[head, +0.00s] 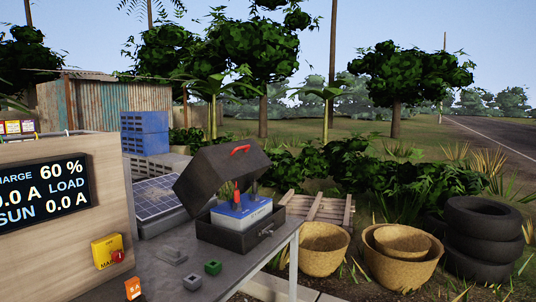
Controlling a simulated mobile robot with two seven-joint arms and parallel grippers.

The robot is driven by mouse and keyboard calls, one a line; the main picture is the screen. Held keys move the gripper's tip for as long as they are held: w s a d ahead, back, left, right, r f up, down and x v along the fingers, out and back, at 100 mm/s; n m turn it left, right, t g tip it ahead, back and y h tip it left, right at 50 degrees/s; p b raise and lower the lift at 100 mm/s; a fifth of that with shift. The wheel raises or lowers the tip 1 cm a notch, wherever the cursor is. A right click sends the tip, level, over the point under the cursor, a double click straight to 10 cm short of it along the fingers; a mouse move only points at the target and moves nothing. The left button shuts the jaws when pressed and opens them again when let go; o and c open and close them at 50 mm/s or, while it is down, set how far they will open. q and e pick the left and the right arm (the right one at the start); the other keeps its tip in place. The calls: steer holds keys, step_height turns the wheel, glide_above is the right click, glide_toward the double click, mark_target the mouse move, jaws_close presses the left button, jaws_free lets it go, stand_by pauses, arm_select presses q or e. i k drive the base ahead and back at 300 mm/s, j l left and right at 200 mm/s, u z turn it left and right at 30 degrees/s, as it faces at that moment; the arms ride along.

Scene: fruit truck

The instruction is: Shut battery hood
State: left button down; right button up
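The battery hood (221,172) is a dark grey lid with a red handle (240,150) on its upper face. It stands tilted open over the battery box (228,237), hinged toward the back left. A blue and white battery (242,212) sits in the box, with a red terminal or clamp (237,190) standing up on it. A latch (267,230) shows on the box's right side. Neither of my grippers is in view.
The box stands on a grey table (160,262) near its right edge. A green block (213,267) and grey pieces (193,281) lie in front. A solar panel (157,198) is behind left. A wooden panel with a display (45,190) and yellow switch box (108,251) stands left.

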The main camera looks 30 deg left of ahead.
mark_target(212, 166)
steer(key=i+u, duration=0.35)
steer(key=i, duration=0.25)
steer(key=i+l+u, duration=0.2)
steer(key=i+u, duration=0.2)
steer(key=i, duration=0.15)
